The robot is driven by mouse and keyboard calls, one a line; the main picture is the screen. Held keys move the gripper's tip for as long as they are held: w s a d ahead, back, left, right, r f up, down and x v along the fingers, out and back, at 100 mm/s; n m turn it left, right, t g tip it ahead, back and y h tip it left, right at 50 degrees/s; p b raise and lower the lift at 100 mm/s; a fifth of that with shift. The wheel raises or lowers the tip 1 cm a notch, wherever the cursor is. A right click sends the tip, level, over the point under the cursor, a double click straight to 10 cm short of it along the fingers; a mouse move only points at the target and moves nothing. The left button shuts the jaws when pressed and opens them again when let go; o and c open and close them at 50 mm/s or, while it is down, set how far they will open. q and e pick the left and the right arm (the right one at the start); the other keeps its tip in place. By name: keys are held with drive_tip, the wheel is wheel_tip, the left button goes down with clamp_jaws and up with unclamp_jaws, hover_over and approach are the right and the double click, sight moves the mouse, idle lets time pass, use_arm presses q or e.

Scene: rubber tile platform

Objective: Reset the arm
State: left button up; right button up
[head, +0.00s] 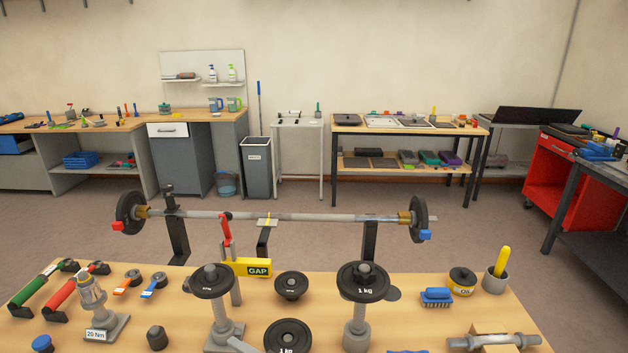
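Neither of my grippers and no part of my arms shows in the head view. A barbell (290,216) lies level across upright black stands behind the near wooden table (190,318). It has a black plate at each end, with a red clip at the left end and a blue clip at the right. Two posts on the table carry black weight plates, a left one (212,281) and a right one marked 1 kg (363,282). Nothing in view is being held.
On the near table are a yellow GAP block (253,268), a blue brush (436,297), a grey cup (495,280) with a yellow handle, and red and green handled tools at left. Open floor (480,235) lies beyond. Workbenches and a red cart (575,185) stand farther back.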

use_arm(q)
drive_tip(key=s+a+f+n+g+h+p, duration=0.3)
drive_tip(key=s+a+f+g+h+p, duration=0.15)
drive_tip(key=s+a, duration=0.35)
drive_tip(key=s+d+n+h+p, duration=0.2)
drive_tip(key=s+d+n+h, duration=0.1)
drive_tip(key=s+n+h, duration=0.2)
drive_tip(key=shift+s+d+t+h+p, duration=0.3)
drive_tip(key=shift+s+t+h, duration=0.15)
drive_tip(key=shift+s, duration=0.65)
use_arm(e)
wheel_tip(320, 180, up, 9)
drive_tip(key=w, duration=0.1)
drive_tip(key=shift+w, duration=0.35)
